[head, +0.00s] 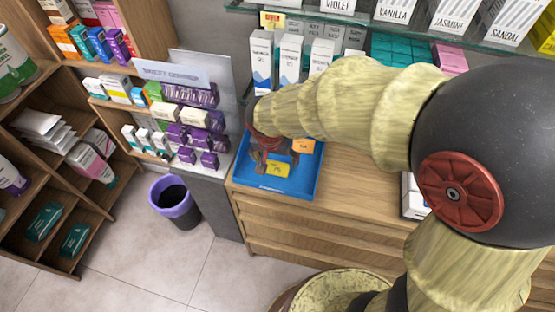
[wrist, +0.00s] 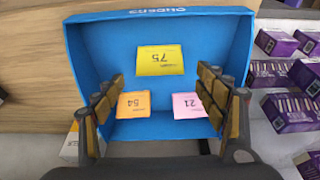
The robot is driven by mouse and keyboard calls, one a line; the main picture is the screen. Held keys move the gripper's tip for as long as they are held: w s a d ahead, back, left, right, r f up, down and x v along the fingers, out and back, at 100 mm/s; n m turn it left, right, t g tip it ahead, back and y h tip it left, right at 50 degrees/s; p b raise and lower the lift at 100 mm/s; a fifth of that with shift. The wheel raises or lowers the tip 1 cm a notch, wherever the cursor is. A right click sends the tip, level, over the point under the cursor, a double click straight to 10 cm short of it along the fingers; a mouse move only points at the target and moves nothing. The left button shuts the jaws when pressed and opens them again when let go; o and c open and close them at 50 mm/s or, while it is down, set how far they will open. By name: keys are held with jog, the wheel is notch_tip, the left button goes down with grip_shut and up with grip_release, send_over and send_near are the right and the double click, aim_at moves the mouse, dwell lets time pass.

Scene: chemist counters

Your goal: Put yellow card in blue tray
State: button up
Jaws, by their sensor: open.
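The blue tray (head: 248,180) lies on the wooden counter, and it fills the upper middle of the wrist view (wrist: 85,55). The yellow card (wrist: 160,60), marked 75, lies inside the tray, and also shows in the head view (head: 278,170). An orange card (wrist: 133,104), marked 54, and a pink card (wrist: 189,105), marked 21, lie inside too. My gripper (wrist: 160,85) is open and empty over the tray, its fingers spread to either side of the cards. In the head view, my arm and fingers hide part of the tray.
White boxes (head: 290,60) stand on the counter behind the tray. Purple boxes (wrist: 290,112) fill the shelf to its right in the wrist view. A glass shelf (head: 400,30) with labelled boxes hangs above. A bin (head: 175,202) stands on the floor at left. Bare counter (head: 350,190) shows right of the tray.

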jog(key=s+d+r+n+t+p, duration=0.1)
jog(key=s+d+r, duration=0.3)
jog(key=r, duration=0.3)
jog(key=s+d+r, duration=0.4)
jog(key=d+r, duration=0.1)
jog(key=r, duration=0.2)
jog(key=s+d+r+n+t+y, duration=0.1)
jog(key=s+d+r+n, duration=0.2)
jog(key=s, duration=0.7)
jog(key=shift+s+d+r, duration=0.35)
jog(key=shift+d+r, duration=0.5)
jog(key=shift+d, duration=0.55)
